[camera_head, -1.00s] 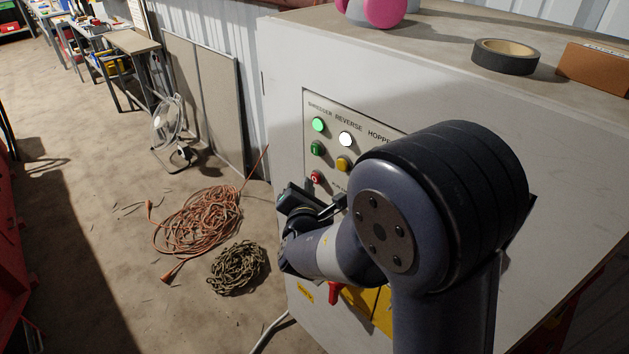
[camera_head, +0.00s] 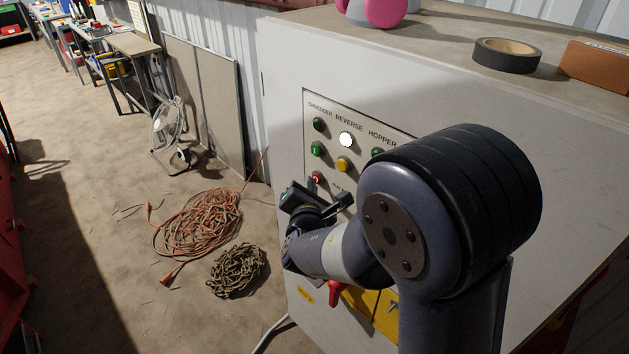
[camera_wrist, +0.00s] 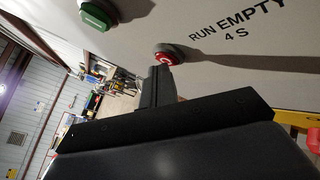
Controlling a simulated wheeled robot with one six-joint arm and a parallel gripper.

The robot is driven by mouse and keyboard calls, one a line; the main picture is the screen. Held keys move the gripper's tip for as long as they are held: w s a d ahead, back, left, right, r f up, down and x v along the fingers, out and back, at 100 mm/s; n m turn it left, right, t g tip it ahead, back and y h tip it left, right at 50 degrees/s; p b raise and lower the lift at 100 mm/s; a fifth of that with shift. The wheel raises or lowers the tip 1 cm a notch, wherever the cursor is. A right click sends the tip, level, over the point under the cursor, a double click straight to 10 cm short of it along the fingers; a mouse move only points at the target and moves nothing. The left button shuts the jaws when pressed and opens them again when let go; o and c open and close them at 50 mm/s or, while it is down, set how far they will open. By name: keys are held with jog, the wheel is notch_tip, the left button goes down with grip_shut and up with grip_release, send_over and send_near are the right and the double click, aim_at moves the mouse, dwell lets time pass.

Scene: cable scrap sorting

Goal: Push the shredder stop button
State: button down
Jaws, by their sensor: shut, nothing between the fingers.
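The red stop button (camera_head: 317,178) is at the bottom of the SHREDDER column on the panel (camera_head: 363,124) of a light grey cabinet. It also shows in the wrist view (camera_wrist: 168,56), above the fingertips. The green start button (camera_head: 317,149) sits above it. The round shredder lamp (camera_head: 319,124) at the top of the column is dark green and unlit. My gripper (camera_head: 344,200) is shut and empty, low in front of the panel. In the wrist view its fingertips (camera_wrist: 160,72) appear just short of the red button; I cannot tell whether they touch it.
A white lamp (camera_head: 346,139) under REVERSE is lit, with a yellow button (camera_head: 343,164) below. A red handle (camera_head: 336,292) sits lower on the cabinet. An orange cable coil (camera_head: 200,222) and a chain pile (camera_head: 237,268) lie on the floor left.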

dwell(0.4)
jog(key=shift+s+a, duration=0.55)
jog(key=shift+s, duration=0.05)
jog(key=s+a, duration=0.1)
jog(key=s, duration=0.1)
jog(key=s+a, duration=0.1)
jog(key=a, duration=0.1)
jog(key=shift+s+a+b, duration=0.15)
jog(key=shift+s+b, duration=0.2)
jog(key=shift+b, duration=0.05)
dwell(0.5)
jog(key=w+p, duration=0.1)
jog(key=d+p, duration=0.1)
jog(key=p, duration=0.1)
jog(key=shift+w+d+r, duration=0.2)
jog(key=shift+w+r, duration=0.05)
jog(key=shift+w, duration=0.1)
